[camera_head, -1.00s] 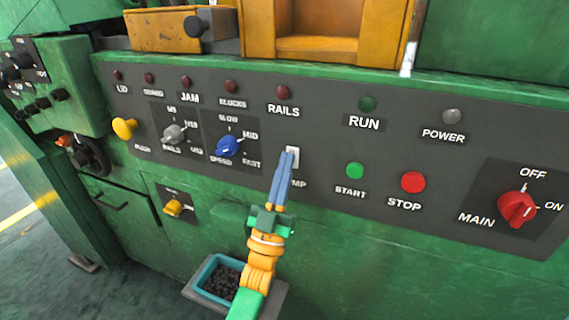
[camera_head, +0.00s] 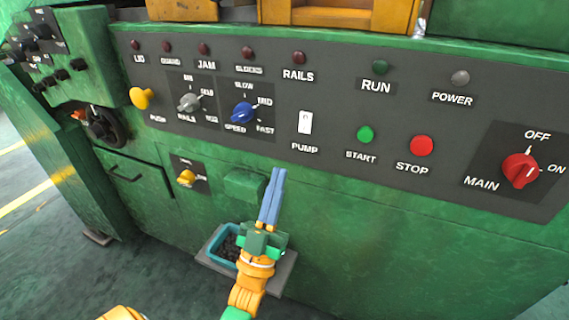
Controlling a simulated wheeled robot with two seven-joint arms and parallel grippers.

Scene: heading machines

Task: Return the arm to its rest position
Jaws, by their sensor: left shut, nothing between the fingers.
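My left gripper (camera_head: 273,190) is in front of the green machine, below the control panel (camera_head: 330,105). Its blue fingers are together, pointing up, with nothing between them. It is apart from the white PUMP switch (camera_head: 306,122), which sits above and to the right of the fingertips and is in full view. My left arm (camera_head: 252,278) comes up from the bottom of the picture. An orange part of an arm shows at the bottom left edge. My right gripper does not show.
A teal bin (camera_head: 216,240) of dark pieces stands on a grey shelf (camera_head: 285,272) beside and behind my left gripper, partly hidden. A green block (camera_head: 243,184) juts from the machine near the fingers. The panel bears a blue speed knob (camera_head: 242,113) and a red MAIN switch (camera_head: 520,170).

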